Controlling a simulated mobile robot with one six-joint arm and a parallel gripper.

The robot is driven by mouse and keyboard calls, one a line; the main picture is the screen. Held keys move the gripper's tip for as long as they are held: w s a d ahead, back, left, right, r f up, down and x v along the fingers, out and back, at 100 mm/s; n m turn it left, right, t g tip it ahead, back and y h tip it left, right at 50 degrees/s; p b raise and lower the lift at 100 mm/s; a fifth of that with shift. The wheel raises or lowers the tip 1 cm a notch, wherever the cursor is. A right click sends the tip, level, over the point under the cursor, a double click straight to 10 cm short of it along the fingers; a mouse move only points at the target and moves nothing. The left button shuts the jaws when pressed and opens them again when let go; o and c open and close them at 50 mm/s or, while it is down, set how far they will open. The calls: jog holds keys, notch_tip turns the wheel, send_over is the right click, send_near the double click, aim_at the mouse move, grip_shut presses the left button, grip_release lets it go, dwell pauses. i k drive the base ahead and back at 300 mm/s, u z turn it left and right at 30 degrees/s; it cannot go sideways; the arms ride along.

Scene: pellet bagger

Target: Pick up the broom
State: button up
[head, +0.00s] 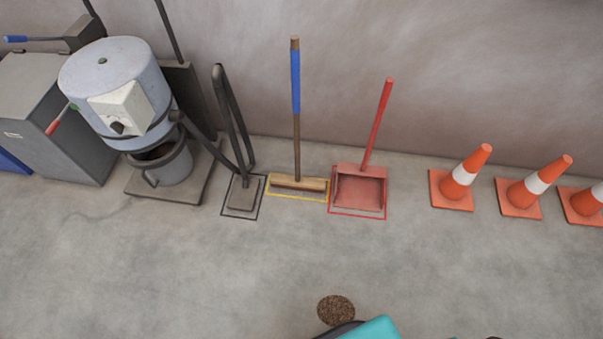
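The broom (297,147) stands upright near the back wall. It has a brown wooden handle with a blue sleeve near the top and a wide wooden head at the bottom. Its head rests on the floor inside a yellow outline (326,201). My gripper is not in view.
A red dustpan (360,188) with a long handle stands just right of the broom. A black hose with a floor nozzle (242,193) is just left, beside the grey machine (121,85). Several orange cones (463,180) stand at right. A brown pellet patch (336,310) lies in front.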

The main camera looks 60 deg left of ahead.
aim_at(280, 181)
jog(key=u, duration=1.55)
jog(key=i, duration=0.1)
jog(key=z, duration=0.75)
jog(key=k, duration=0.15)
jog(key=u, duration=2.8)
jog(key=k, duration=0.25)
jog(key=u, duration=0.6)
